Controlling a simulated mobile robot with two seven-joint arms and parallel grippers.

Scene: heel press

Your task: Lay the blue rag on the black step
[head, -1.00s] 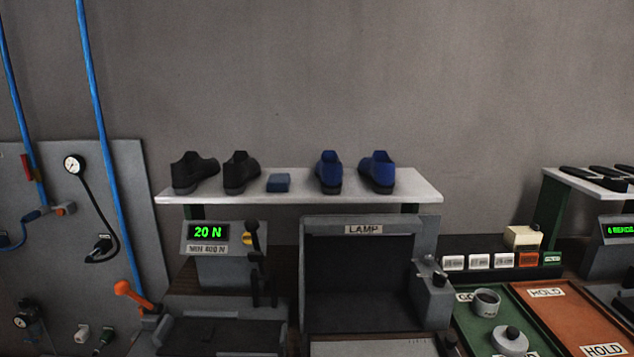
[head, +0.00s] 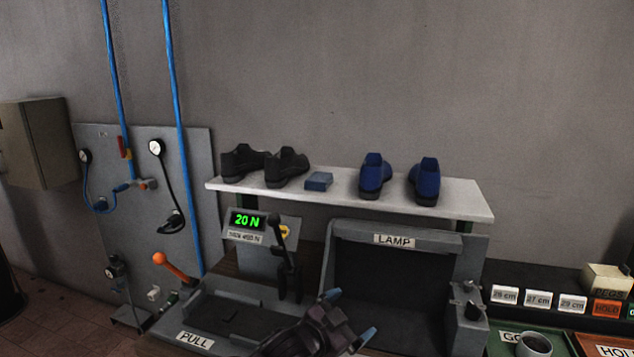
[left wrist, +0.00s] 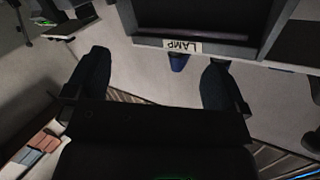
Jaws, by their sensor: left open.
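The blue rag (head: 318,181) is a small folded block on the white shelf (head: 455,206), between the black shoes and the blue shoes. My left gripper (head: 348,316) is low in the head view, in front of the lamp box, with its two blue-tipped fingers apart and nothing between them. It is well below and in front of the rag. In the left wrist view the open fingers (left wrist: 155,75) point toward the lamp box, which shows upside down. I cannot tell for sure which dark surface is the black step. My right gripper is out of view.
Black shoes (head: 287,167) and blue shoes (head: 375,177) flank the rag closely. Below the shelf stand the lamp box (head: 470,244), a 20 N display (head: 248,221) and a dark lever (head: 279,230). An orange-knobbed handle (head: 160,259) is at left. Size cards (head: 538,299) stand at right.

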